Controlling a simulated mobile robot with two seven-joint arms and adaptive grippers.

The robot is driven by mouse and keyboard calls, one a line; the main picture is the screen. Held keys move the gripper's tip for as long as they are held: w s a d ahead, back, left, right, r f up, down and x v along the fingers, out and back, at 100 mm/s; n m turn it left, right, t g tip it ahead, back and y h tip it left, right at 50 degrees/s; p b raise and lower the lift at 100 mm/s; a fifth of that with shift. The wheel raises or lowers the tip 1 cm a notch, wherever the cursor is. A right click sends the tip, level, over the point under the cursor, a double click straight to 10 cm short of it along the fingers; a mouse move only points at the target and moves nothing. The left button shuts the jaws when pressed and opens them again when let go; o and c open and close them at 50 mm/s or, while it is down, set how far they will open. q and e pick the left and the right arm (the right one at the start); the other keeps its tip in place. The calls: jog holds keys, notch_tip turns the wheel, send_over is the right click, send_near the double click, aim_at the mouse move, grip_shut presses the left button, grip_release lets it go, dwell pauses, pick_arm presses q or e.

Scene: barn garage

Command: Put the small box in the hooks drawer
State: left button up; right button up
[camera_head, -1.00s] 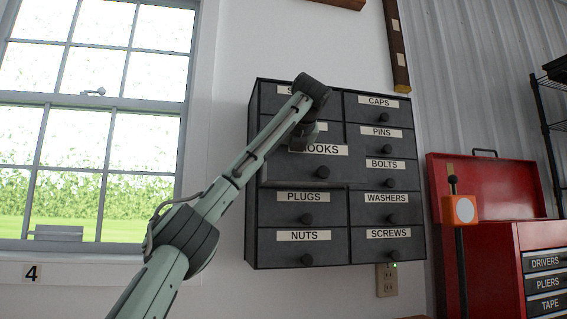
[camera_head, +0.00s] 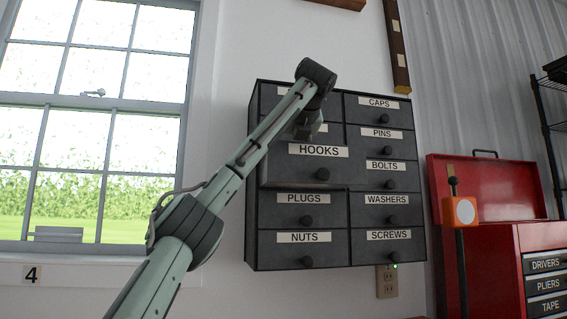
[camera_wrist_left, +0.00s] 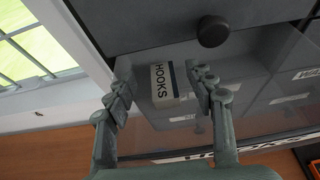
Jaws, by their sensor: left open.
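The hooks drawer (camera_head: 300,170) is in the left column of the dark wall cabinet (camera_head: 254,215) and stands pulled out from its neighbours. My left gripper (camera_head: 301,130) is over this drawer, mostly hidden behind my own wrist. In the left wrist view, my left gripper (camera_wrist_left: 163,90) is open, with one finger on each side of a small box (camera_wrist_left: 162,84) that bears a turned HOOKS label. The box looks to lie low in the drawer area beyond the fingers; I cannot tell whether a finger touches it. The head view does not show the box. My right gripper is not in view.
A drawer front with a round knob (camera_wrist_left: 213,31) is close above the fingers in the wrist view. A window (camera_head: 95,130) is left of the cabinet. A red tool chest (camera_head: 492,245) and an orange-faced post (camera_head: 460,211) stand to the right.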

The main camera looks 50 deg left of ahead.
pick_arm(q)
jog(key=v, duration=0.6)
jog(key=shift+s+d, duration=0.15)
jog(key=shift+d, duration=0.15)
jog(key=b+v, duration=0.2)
jog(key=v, duration=0.1)
jog(key=shift+a+b, duration=0.1)
jog(key=shift+b, duration=0.2)
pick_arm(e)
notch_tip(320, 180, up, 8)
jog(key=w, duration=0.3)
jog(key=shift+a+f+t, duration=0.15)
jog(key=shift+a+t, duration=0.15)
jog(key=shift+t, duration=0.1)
pick_arm(q)
jog(key=shift+s, duration=0.1)
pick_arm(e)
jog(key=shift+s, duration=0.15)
